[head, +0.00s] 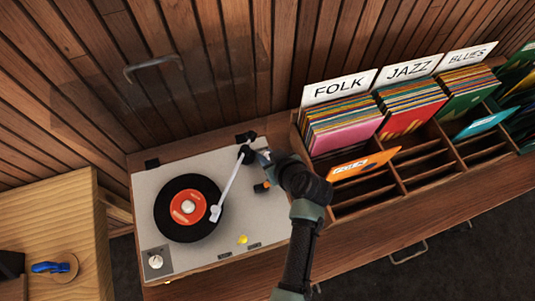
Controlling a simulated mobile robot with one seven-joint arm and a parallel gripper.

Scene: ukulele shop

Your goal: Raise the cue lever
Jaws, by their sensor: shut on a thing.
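A grey turntable (157,222) carries a black record with a red label (188,206). Its white tonearm (231,183) runs from the pivot (246,154) at the back right to a headshell (215,213) over the record's right part. Whether the needle touches the record cannot be told. My gripper (264,160) reaches in from the right and is shut beside the tonearm pivot. The cue lever is not clearly visible; it appears hidden at my fingers, so its position cannot be told. A small orange-and-dark part (262,187) shows just below my gripper.
A wooden record rack (343,209) with FOLK, JAZZ and BLUES signs stands close on the right. A clear raised lid with a handle (152,66) stands behind the turntable. A wooden table (50,215) with a blue object (50,267) is at left.

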